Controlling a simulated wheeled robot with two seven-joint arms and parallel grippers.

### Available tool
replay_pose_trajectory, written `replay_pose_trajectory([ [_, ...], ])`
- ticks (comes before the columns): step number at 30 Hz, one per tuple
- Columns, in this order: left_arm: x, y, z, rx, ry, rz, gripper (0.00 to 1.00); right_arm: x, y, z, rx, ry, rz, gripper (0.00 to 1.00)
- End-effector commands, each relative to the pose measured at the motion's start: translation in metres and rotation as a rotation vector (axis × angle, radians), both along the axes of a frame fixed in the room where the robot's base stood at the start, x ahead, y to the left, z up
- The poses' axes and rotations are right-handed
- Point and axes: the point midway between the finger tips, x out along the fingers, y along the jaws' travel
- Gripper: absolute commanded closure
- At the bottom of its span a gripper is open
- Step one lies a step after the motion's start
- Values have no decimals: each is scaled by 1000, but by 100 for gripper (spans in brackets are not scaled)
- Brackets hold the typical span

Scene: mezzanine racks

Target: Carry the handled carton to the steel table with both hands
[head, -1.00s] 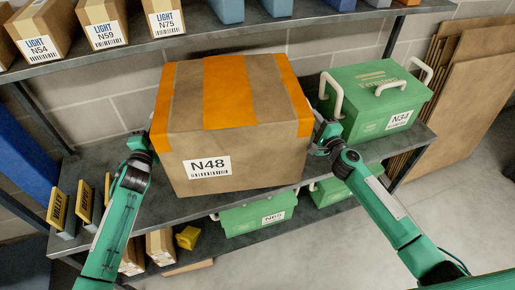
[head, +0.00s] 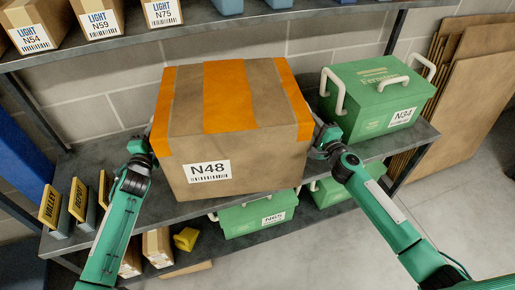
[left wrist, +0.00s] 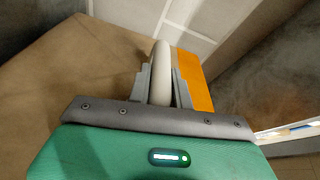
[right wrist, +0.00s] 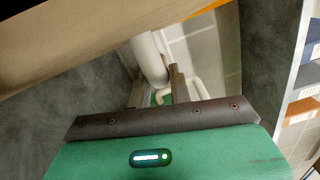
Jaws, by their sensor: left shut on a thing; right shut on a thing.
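The handled carton (head: 232,128) is a large brown box with orange tape bands and a label N48. It is at the middle shelf in the head view, with its lower front beyond the shelf edge. I cannot tell whether its base touches the shelf. My left gripper (head: 143,150) is at its left side, shut on a pale handle (left wrist: 161,85), with the fingers on either side of it. My right gripper (head: 326,142) is at its right side, shut on the other pale handle (right wrist: 150,60). The steel table is not in view.
A green toolbox (head: 375,97) labelled N34 stands close to the right on the same shelf (head: 185,209). Small cartons (head: 97,17) line the shelf above. Green boxes (head: 257,214) sit below. Flat cardboard sheets (head: 470,85) lean at the right. The floor (head: 350,255) at front right is clear.

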Motion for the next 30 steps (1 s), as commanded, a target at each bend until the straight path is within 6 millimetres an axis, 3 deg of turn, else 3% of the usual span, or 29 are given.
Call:
replay_pose_trajectory([
  [7,1,1,-10,2,-4,2,100,1,-2,-10,0,-3,-4,100],
  [8,0,2,-11,1,-1,2,75,0,-2,-11,-1,0,-4,76],
  [11,0,1,-10,1,0,2,57,0,-2,-10,-1,0,-3,58],
  [22,-4,1,-11,0,1,1,57,0,0,-10,0,0,-1,58],
  [30,-44,5,-13,0,2,0,57,0,0,-10,0,0,0,58],
])
